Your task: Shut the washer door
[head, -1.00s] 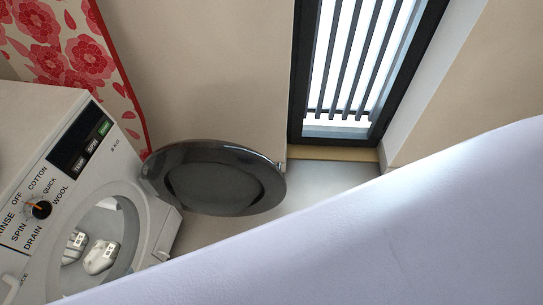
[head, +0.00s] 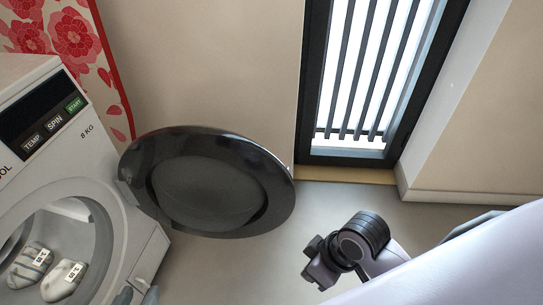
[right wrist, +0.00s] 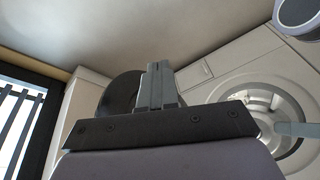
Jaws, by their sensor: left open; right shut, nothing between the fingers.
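The washer (head: 118,215) stands at the left in the head view. Its round dark door (head: 205,190) stands wide open, swung out to the right of the drum opening (head: 70,235). The door also shows, partly hidden, behind my gripper in the right wrist view (right wrist: 116,92). My left gripper (head: 136,296) is open at the bottom edge of the head view, below the door and near the washer's front; only its fingertips show. My right gripper (right wrist: 155,85) is shut and empty in the right wrist view, with the door behind it.
Pale labelled items (head: 48,275) lie inside the drum. A slatted window (head: 370,80) is at the back right and a red floral curtain (head: 75,40) behind the washer. My arm covers the lower right.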

